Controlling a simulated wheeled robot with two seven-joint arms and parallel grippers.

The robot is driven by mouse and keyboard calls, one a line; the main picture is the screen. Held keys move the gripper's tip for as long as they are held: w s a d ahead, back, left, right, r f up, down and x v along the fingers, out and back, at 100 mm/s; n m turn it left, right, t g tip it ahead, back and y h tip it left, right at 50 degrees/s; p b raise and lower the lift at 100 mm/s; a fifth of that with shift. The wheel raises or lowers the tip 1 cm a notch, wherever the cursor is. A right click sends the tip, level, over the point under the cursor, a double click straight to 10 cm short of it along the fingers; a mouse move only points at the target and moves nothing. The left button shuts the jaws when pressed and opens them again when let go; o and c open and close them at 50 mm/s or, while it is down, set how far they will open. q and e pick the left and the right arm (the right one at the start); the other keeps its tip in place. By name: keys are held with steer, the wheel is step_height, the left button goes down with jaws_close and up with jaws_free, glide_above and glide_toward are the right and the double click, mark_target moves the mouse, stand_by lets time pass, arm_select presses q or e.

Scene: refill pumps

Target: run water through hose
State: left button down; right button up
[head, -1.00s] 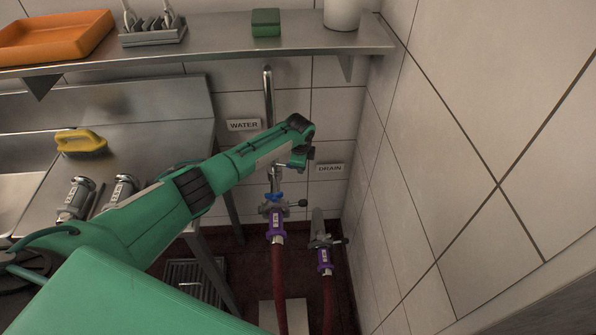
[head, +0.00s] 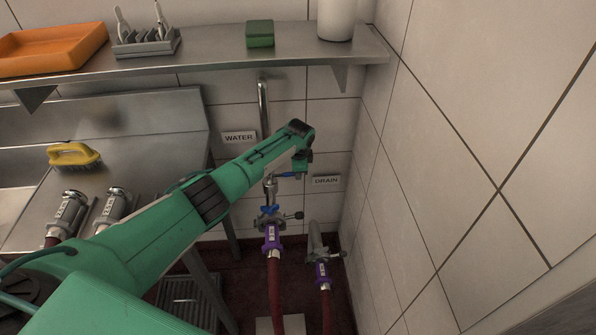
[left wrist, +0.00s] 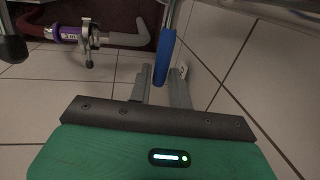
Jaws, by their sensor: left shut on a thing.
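My left gripper (head: 303,165) is at the water pipe (head: 263,110) under the WATER sign (head: 239,137). In the left wrist view its fingers (left wrist: 161,82) are shut on a blue lever handle (left wrist: 165,55). In the head view the blue lever (head: 286,175) sticks out sideways from the pipe. Below it, a dark red hose (head: 275,285) with a purple collar (head: 271,238) sits at the water outlet. A second red hose (head: 326,305) with a purple collar (head: 322,274) is at the drain pipe (head: 315,240), below the DRAIN sign (head: 327,181). My right gripper is out of view.
A steel shelf (head: 210,65) holds an orange tray (head: 50,48), a grey rack (head: 146,42), a green block (head: 260,34) and a white container (head: 336,18). Two metal hose fittings (head: 110,208) and a yellow brush (head: 75,156) lie on the steel counter at left. A tiled wall (head: 440,160) closes the right.

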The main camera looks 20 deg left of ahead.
arm_select(q)
steer(key=c, duration=1.4)
jaws_free()
steer(key=shift+a+r, duration=0.1)
steer(key=shift+r, duration=0.05)
steer(key=shift+o, duration=0.5)
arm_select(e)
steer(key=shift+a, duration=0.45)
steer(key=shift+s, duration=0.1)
arm_select(q)
steer(key=shift+r, duration=0.55)
step_height(320, 180, up, 12)
steer(key=s+d, duration=0.1)
steer(key=s, duration=0.1)
steer(key=shift+s+r, duration=0.15)
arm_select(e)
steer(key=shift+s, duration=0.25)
arm_select(q)
steer(key=shift+d, duration=0.1)
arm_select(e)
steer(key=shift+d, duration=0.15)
